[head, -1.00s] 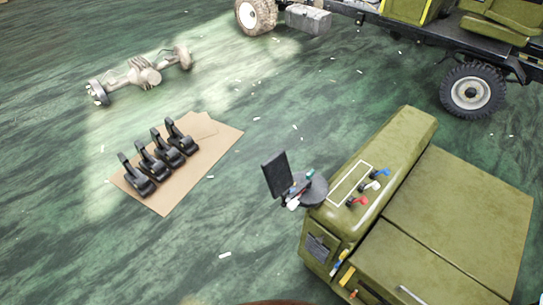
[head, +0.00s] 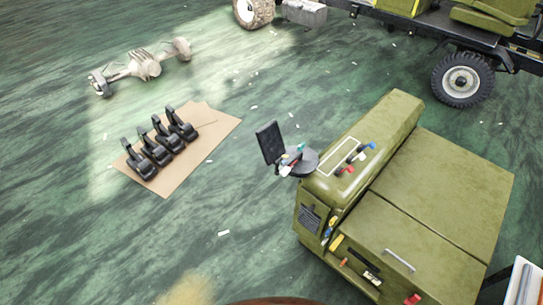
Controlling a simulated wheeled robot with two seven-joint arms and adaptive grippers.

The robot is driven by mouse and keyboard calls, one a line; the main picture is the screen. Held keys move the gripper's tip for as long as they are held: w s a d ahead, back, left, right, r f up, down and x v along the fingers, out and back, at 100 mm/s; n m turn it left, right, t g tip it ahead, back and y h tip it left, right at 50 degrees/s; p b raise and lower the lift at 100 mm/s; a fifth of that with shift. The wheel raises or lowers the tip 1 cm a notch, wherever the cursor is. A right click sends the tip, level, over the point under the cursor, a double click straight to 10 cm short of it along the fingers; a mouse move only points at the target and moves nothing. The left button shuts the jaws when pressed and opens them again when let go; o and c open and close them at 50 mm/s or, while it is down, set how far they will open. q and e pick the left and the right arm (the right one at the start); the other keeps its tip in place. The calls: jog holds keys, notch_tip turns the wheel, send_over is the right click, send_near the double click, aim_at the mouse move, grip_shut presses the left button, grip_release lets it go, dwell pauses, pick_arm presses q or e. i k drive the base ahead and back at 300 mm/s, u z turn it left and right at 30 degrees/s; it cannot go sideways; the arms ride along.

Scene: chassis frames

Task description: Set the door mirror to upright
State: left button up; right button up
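A dark, flat rectangular panel (head: 270,143), which looks like the door mirror, stands on edge with a slight lean to the left. It is above the left side of a round dark plate (head: 307,163) at the upper left corner of the olive cabinet (head: 440,190). Small white, red and teal bits sit around its foot, too small to make out. I cannot tell how the panel is fixed. Neither of my grippers is in view.
Several black pedal-like parts (head: 160,150) rest on a cardboard sheet (head: 205,140) on the green floor. An axle (head: 142,65) lies at the upper left. A wheeled chassis (head: 462,78) stands at the upper right. Floor left of the cabinet is mostly clear.

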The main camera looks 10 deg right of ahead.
aim_at(269, 138)
jog(key=z, duration=0.05)
jog(key=k, duration=0.6)
jog(key=u, duration=0.7)
jog(key=i, duration=1.45)
jog(key=z, duration=0.45)
